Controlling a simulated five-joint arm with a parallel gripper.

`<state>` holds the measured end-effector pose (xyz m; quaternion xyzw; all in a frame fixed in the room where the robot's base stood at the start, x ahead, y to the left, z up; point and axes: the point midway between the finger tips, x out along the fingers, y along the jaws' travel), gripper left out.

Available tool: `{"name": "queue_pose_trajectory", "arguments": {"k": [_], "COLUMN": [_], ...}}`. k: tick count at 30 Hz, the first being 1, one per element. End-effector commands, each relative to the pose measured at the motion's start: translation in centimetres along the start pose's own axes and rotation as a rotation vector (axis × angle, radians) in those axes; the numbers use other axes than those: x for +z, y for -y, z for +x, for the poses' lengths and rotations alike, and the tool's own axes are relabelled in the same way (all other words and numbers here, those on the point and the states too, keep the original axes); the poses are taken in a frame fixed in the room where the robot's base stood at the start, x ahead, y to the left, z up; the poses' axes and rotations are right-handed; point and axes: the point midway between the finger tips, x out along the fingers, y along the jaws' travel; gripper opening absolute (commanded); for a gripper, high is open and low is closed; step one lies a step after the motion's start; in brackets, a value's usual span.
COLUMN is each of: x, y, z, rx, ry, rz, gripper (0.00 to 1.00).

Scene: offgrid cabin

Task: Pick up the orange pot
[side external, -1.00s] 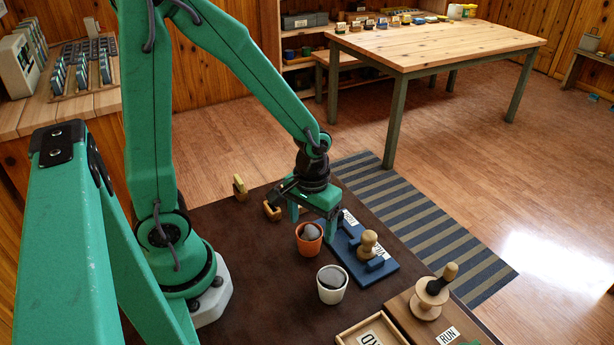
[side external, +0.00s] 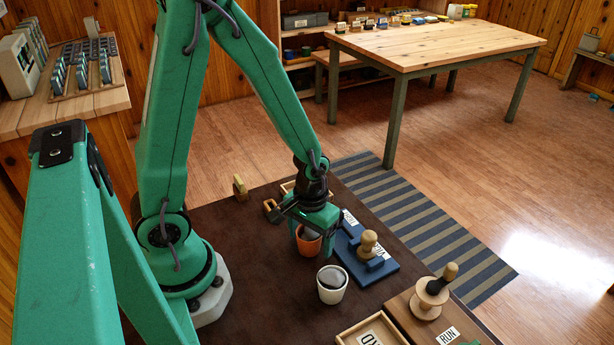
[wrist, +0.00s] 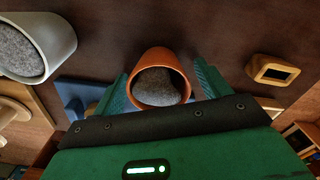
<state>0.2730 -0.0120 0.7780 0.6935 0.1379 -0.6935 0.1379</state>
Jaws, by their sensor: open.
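The orange pot (side external: 308,243) stands upright on the dark brown table top, with a grey stone-like filling. In the side view my gripper (side external: 315,236) is over it and hides part of its rim. In the wrist view the orange pot (wrist: 160,77) lies between the two green fingers of my gripper (wrist: 163,92), which are open on either side of it. I cannot tell whether a finger touches it.
A white pot (side external: 332,284) with grey filling stands close in front of the orange pot. A blue board (side external: 350,262) with a wooden knob (side external: 368,242) lies just right. A wooden tray (side external: 372,333) is nearer the front. Table left of the pots is clear.

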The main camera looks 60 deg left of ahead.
Motion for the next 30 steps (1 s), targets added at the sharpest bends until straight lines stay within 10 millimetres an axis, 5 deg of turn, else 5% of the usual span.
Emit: {"name": "queue_pose_trajectory", "arguments": {"k": [6, 14, 30], "x": [0.00, 0.00, -0.07], "y": [0.00, 0.00, -0.04], "z": [-0.02, -0.02, -0.84], "rx": [0.000, 0.000, 0.001], "ry": [0.000, 0.000, -0.002], "rz": [0.000, 0.000, 0.000], "gripper": [0.74, 0.26, 0.26]}}
